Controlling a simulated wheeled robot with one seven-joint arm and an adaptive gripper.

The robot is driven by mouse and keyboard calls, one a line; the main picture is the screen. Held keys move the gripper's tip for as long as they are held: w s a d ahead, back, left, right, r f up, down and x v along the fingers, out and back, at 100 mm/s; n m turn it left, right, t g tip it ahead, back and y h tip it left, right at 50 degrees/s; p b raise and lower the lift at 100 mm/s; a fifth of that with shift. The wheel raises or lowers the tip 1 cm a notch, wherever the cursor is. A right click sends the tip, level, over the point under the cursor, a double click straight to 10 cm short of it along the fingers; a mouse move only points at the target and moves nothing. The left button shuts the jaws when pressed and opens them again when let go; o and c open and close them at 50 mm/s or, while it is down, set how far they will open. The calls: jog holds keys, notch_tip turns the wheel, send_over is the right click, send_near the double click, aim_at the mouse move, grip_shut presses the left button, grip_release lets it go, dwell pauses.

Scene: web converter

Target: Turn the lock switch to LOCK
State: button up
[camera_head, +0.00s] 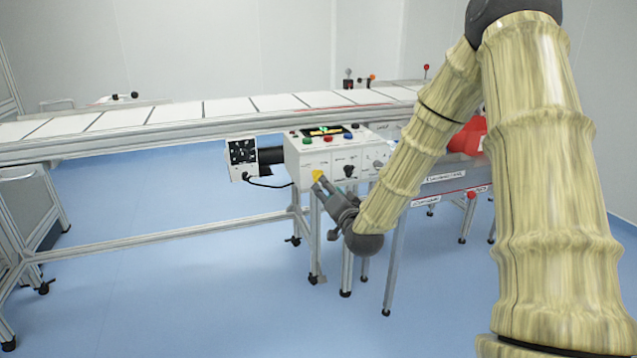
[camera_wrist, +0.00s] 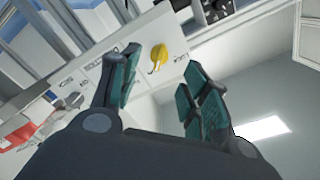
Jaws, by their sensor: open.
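A white control box (camera_head: 304,158) hangs at the front of the conveyor. A yellow knob (camera_head: 319,175) sits low on its front panel, and a black knob (camera_head: 349,171) is to its right. Which one is the lock switch I cannot tell for sure, as the labels are too small to read. My gripper (camera_head: 322,186) is just in front of the yellow knob. In the wrist view, the yellow knob (camera_wrist: 158,58) shows beyond and between the teal fingers of my open gripper (camera_wrist: 163,74). The fingers appear apart from the knob, with nothing between their pads.
A long conveyor (camera_head: 180,112) with white panels runs behind the box. A dark unit (camera_head: 243,158) with a cable is left of the box. Red parts (camera_head: 467,138) lie on a side table at right, partly behind my arm. The blue floor in front is open.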

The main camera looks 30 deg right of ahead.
aim_at(319, 177)
jog(key=b+x, duration=0.1)
jog(key=x, duration=0.7)
jog(key=c, duration=1)
